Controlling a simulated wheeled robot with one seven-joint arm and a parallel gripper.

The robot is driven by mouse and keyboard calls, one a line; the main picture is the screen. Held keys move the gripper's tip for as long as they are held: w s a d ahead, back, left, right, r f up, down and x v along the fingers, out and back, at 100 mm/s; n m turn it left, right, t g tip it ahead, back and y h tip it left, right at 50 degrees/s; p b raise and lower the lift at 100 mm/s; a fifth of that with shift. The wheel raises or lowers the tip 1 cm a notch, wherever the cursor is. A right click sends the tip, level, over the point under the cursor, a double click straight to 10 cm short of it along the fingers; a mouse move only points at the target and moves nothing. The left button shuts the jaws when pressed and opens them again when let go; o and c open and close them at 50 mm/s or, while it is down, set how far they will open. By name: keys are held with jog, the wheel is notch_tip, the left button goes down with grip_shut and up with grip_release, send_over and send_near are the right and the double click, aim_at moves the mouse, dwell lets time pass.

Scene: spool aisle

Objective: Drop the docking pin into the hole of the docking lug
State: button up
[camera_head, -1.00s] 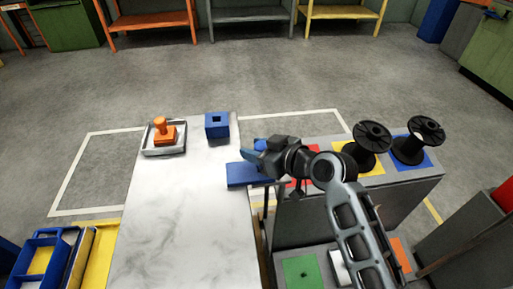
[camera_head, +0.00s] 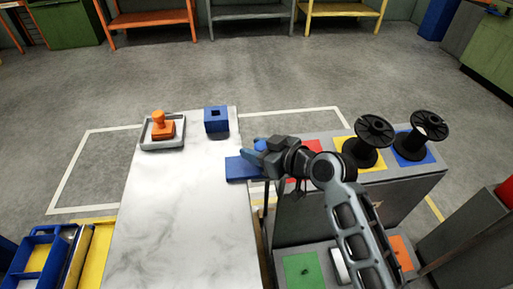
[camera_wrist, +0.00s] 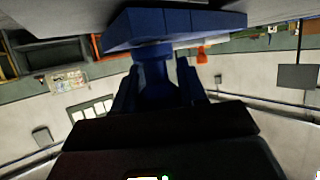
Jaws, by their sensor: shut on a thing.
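My gripper (camera_head: 258,148) is shut on the blue docking pin (camera_head: 260,144) at the right edge of the white table. In the wrist view the blue pin (camera_wrist: 155,75) stands between the two dark fingers. A flat blue plate, apparently the docking lug (camera_head: 243,170), juts from the table's right edge just below and beside my gripper. In the wrist view the plate (camera_wrist: 175,28) fills the top middle, close to the pin's end. The lug's hole is hidden from both cameras. I cannot tell whether the pin touches the lug.
A blue block with a square hole (camera_head: 216,126) and a grey tray (camera_head: 148,147) holding an orange handled piece (camera_head: 160,130) stand at the table's back. Right of the table, a grey cart (camera_head: 390,190) carries two black spools (camera_head: 371,137). The front tabletop is clear.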

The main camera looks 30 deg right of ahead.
jog(key=o, duration=1.2)
jog(key=shift+s, duration=0.1)
jog(key=v, duration=0.7)
jog(key=shift+s+d+r, duration=0.1)
jog(key=shift+s+d, duration=0.05)
jog(key=shift+s, duration=0.15)
jog(key=s+f+m+h, duration=0.2)
jog(key=s+f, duration=0.1)
jog(key=s, duration=0.6)
jog(key=s+f+m+h, duration=0.2)
jog(key=s+f, duration=0.1)
jog(key=s, duration=0.7)
jog(key=s+r, duration=0.3)
jog(key=s, duration=0.2)
jog(key=s+a+r+t, duration=0.1)
jog(key=s+r, duration=0.2)
jog(key=s, duration=0.2)
jog(key=s+a+r+t, duration=0.1)
jog(key=s+r, duration=0.2)
jog(key=s, duration=0.3)
jog(key=shift+s+h, duration=0.15)
jog(key=shift+h, duration=0.25)
